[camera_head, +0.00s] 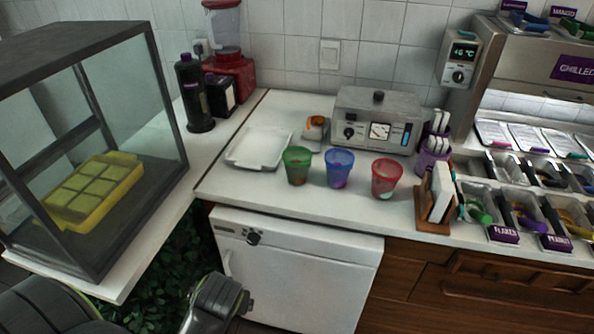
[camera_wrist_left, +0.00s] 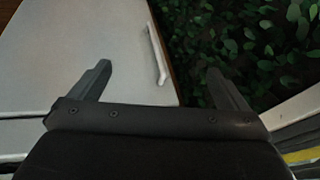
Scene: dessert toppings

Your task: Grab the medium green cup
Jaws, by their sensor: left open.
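A green cup (camera_head: 297,165) stands upright on the white counter (camera_head: 262,192), the leftmost of a row of three cups. A blue cup (camera_head: 339,168) stands to its right, and a red cup (camera_head: 386,178) is right of that. Something coloured shows inside each, but I cannot tell what. My left gripper (camera_wrist_left: 158,78) is open and empty in the left wrist view, its fingers spread in front of the white cabinet door and green foliage. It is low and apart from the cups, which do not show in that view. My right gripper is not visible.
A white tray (camera_head: 258,148) lies left of the cups, with a grey appliance (camera_head: 378,118) behind them. A wooden holder (camera_head: 436,204) stands at right, beside several topping bins. A glass case (camera_head: 95,140) with a yellow tray (camera_head: 92,190) fills the left.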

